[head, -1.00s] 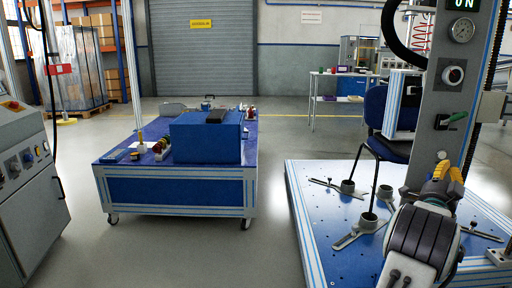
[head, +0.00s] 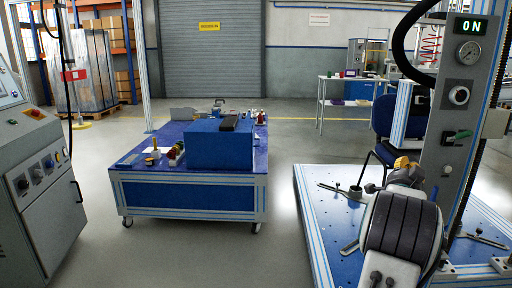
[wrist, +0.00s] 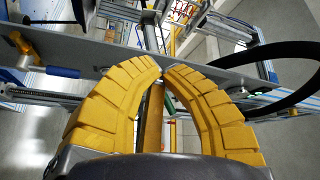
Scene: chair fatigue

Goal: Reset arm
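My arm stands at the lower right of the head view, in front of the blue test platform (head: 322,222). My gripper (head: 403,163) shows there as a small yellow end beyond the dark rounded arm joint, partly hidden by it. In the wrist view the two yellow fingers of my gripper (wrist: 163,71) curve together and their tips meet or nearly meet. I see no object held between the tips.
A blue office chair (head: 383,115) stands behind the platform. A blue wheeled trolley (head: 190,195) carrying a blue box (head: 218,150) and small parts is left of centre. A grey control cabinet (head: 40,175) is at far left. Floor between trolley and platform is clear.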

